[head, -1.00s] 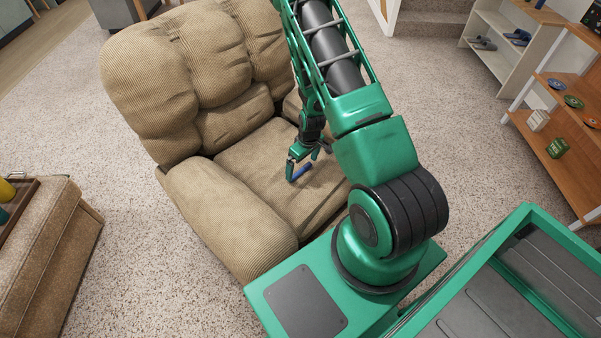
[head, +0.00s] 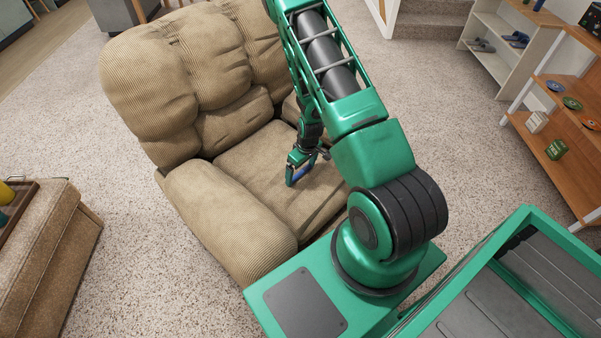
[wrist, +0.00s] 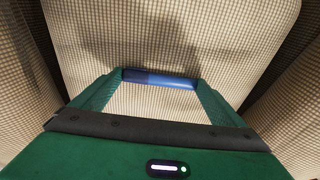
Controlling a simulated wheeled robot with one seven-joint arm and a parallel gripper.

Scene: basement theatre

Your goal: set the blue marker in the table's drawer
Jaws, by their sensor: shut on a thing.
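The blue marker (head: 299,174) is at the seat of the beige armchair (head: 232,168). My gripper (head: 298,178) is shut on it, low over the seat cushion. In the wrist view the blue marker (wrist: 160,78) lies crosswise between the two green fingertips, dark at its left part and brighter blue at its right. The cushion fills the background there. I cannot tell whether the marker still touches the cushion. No table with a drawer is clearly in view.
The armchair's back and armrests rise around the seat. An ottoman (head: 55,240) with a tray stands at the left. Wooden shelves (head: 575,95) with small items, including a green box (head: 556,149), stand at the right. Speckled carpet (head: 110,280) lies open between them.

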